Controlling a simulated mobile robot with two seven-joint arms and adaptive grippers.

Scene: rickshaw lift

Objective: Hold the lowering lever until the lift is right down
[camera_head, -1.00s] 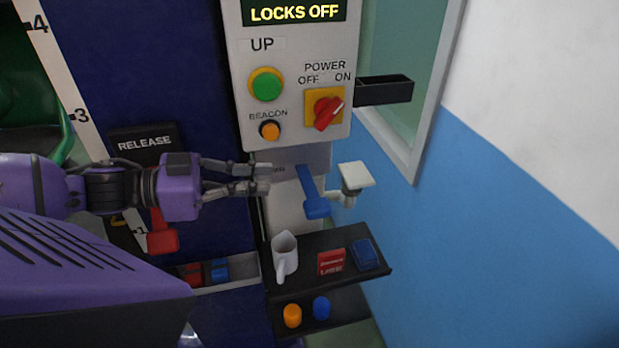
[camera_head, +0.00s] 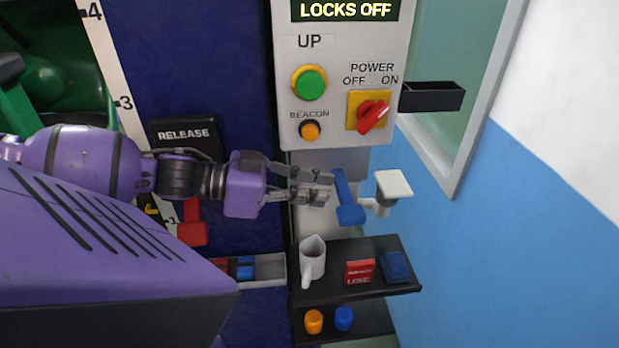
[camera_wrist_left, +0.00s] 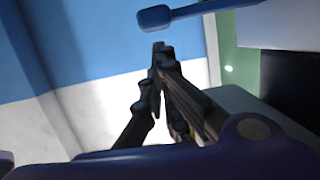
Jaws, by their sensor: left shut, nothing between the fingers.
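The blue lever (camera_head: 347,198) hangs below the grey control box, its broad end downward. It also shows at the top of the left wrist view (camera_wrist_left: 156,17). My left gripper (camera_head: 328,187) is shut and empty, its fingertips just left of the lever in the head view. In the left wrist view the closed fingertips (camera_wrist_left: 158,48) sit apart from the lever. The lever's label is hidden behind my gripper. A height scale (camera_head: 122,100) and part of a green vehicle (camera_head: 60,85) show at the left. My right gripper is out of view.
The control box (camera_head: 345,75) reads LOCKS OFF. A red RELEASE handle (camera_head: 192,226) hangs behind my left arm. A white bracket (camera_head: 393,186) sits right of the lever.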

